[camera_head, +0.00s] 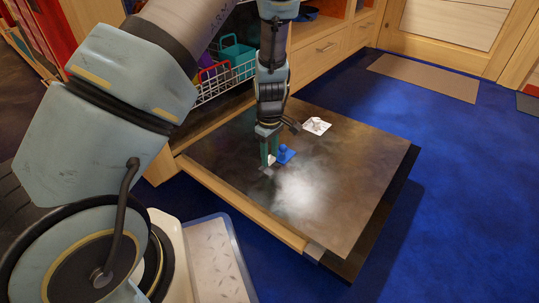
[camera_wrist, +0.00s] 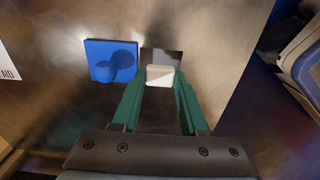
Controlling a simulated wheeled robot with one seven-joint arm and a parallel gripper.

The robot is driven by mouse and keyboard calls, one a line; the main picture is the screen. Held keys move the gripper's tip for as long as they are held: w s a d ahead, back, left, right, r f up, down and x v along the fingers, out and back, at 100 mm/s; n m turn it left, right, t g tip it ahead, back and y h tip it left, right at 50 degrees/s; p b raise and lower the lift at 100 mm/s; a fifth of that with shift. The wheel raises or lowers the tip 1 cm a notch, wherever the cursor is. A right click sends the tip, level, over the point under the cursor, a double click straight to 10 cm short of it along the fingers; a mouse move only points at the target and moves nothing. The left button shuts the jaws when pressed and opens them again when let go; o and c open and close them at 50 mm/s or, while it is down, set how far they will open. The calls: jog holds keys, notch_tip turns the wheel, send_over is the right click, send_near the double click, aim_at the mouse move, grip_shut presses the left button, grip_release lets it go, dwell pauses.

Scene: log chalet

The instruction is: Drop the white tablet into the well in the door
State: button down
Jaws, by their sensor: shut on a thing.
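The white tablet (camera_wrist: 160,75) is held between the fingertips of my gripper (camera_wrist: 160,82). In the head view my gripper (camera_head: 269,158) points down over the lowered dark door (camera_head: 340,190). A small dark rectangular recess, which looks like the well (camera_wrist: 162,53), shows just beyond the tablet in the wrist view. The tablet covers its near part. In the head view a small grey patch (camera_head: 266,170) lies below the fingertips. I cannot tell the gap between tablet and door. A blue square piece with a round knob (camera_wrist: 110,60) is just left of the well.
A white card (camera_head: 317,125) with a pale item on it lies farther back on the door. A wire basket (camera_head: 225,79) with coloured containers is behind my gripper. Blue carpet (camera_head: 440,130) surrounds the door.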

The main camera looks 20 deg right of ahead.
jog(key=shift+f, duration=0.15)
jog(key=shift+c, duration=1.8)
grip_release()
notch_tip(320, 180, up, 11)
jog(key=p, duration=0.6)
jog(key=shift+f, duration=0.15)
